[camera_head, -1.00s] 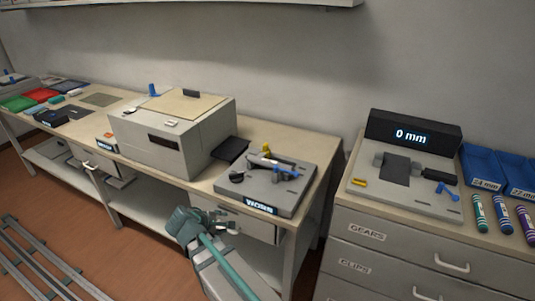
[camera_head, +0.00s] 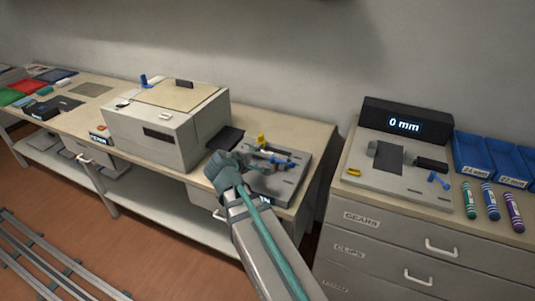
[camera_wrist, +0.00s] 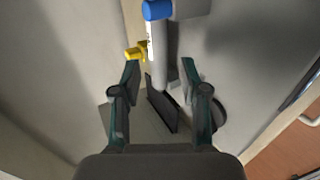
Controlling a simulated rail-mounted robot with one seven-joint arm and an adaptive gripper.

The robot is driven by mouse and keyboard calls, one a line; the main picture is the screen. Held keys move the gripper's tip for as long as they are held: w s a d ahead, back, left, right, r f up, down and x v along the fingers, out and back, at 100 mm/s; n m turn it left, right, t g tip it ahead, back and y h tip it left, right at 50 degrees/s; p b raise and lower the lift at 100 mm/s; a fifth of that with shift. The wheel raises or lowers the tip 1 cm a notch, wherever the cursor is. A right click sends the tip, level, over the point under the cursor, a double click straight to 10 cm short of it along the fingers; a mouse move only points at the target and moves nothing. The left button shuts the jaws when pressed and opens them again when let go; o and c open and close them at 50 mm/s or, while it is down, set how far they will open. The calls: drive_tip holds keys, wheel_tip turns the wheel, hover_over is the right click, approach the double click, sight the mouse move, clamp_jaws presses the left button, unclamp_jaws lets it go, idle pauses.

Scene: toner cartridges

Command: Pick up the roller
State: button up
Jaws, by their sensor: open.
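A pale grey cylinder (camera_wrist: 160,55) with a blue end cap, seemingly the roller, shows in the wrist view. It runs from the top edge down to between my fingertips. In the head view its blue end (camera_head: 284,161) shows on the grey WORN tray (camera_head: 290,187), partly behind my gripper. My gripper (camera_head: 236,160) is over the tray's left side; in the wrist view my gripper (camera_wrist: 160,67) is open, one finger on each side of the cylinder's near end. I cannot tell whether they touch it. A yellow part (camera_wrist: 136,52) sits left of the cylinder.
A black upright plate (camera_wrist: 163,108) stands below the cylinder, and a dark disc is beside my right finger. The beige box machine (camera_head: 165,130) stands left of the tray. Striped cylinders (camera_head: 490,203) and blue bins (camera_head: 475,158) are on the right-hand cabinet.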

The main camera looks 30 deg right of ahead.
sight(262, 154)
drive_tip(key=shift+p+x, duration=0.85)
drive_tip(key=shift+x, duration=2.75)
drive_tip(key=shift+d+r, duration=0.15)
clamp_jaws()
